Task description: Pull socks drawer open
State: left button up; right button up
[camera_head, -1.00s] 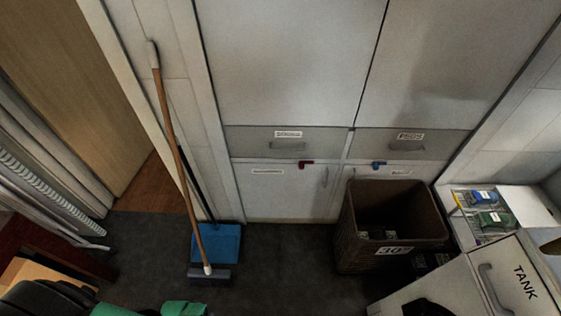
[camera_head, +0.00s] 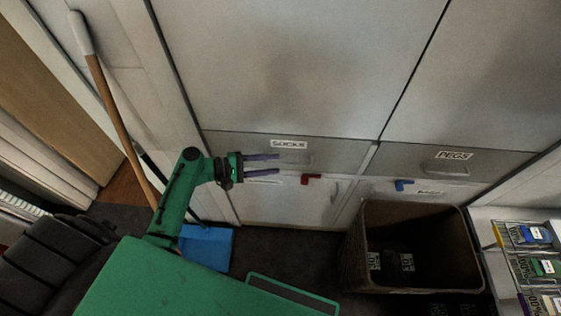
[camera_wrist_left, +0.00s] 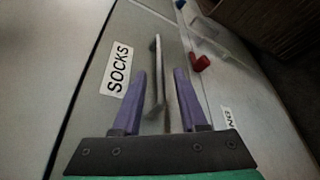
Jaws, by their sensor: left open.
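The socks drawer (camera_head: 340,153) is a grey drawer front with a white SOCKS label (camera_head: 289,144), and it looks shut, flush with the cabinet. The label also shows in the left wrist view (camera_wrist_left: 117,70). My left gripper (camera_head: 279,164) is in front of the drawer, just below the label, with its two purple fingers apart. In the left wrist view the drawer's thin bar handle (camera_wrist_left: 158,75) lies between the open fingers (camera_wrist_left: 160,77), with a gap on each side. The fingers partly cover the handle in the head view. My right gripper is not in view.
A PEGS drawer (camera_head: 480,163) is to the right. Red (camera_head: 311,179) and blue (camera_head: 403,185) hooks sit below the drawers. A brown basket (camera_head: 362,265) stands on the floor. A broom (camera_head: 120,120) and blue dustpan (camera_head: 207,246) are at left.

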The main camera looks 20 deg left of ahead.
aim_at(277, 163)
pick_arm(q)
jog(key=x, duration=0.3)
jog(key=shift+w+d+f, duration=0.15)
jog(key=shift+w+d, duration=0.1)
grip_shut()
dwell(1.1)
